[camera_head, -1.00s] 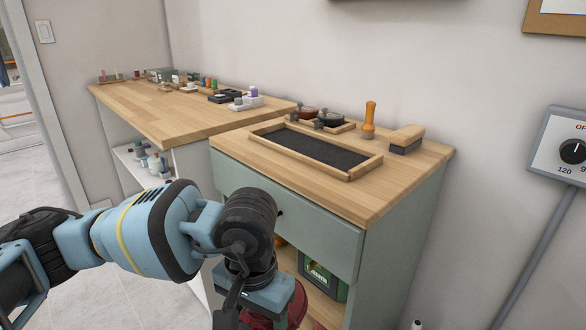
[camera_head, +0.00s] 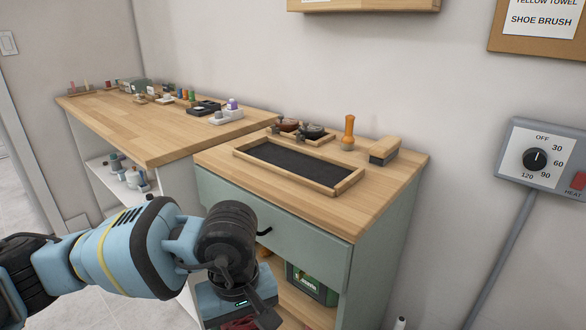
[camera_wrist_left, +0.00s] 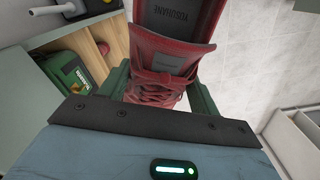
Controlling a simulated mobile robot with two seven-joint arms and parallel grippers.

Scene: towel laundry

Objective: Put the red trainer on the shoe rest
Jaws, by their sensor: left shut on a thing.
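The red trainer (camera_wrist_left: 168,70) is between the green fingers of my left gripper (camera_wrist_left: 160,92) in the left wrist view. The gripper is shut on it around the laces, and part of the shoe runs out of the top of the picture. In the head view only a bit of red trainer (camera_head: 240,324) shows at the bottom edge, below my left wrist. A wooden-framed tray with a dark mat (camera_head: 299,165), seemingly the shoe rest, lies empty on the green cabinet's top. My left gripper is in front of that cabinet and lower than its top. My right gripper is not in view.
The green cabinet (camera_head: 285,235) has a drawer and an open shelf with a green container (camera_head: 312,285). Polish tins (camera_head: 311,132), an orange-handled tool (camera_head: 348,132) and a brush (camera_head: 385,150) stand behind and right of the tray. A wooden counter (camera_head: 150,125) adjoins at left.

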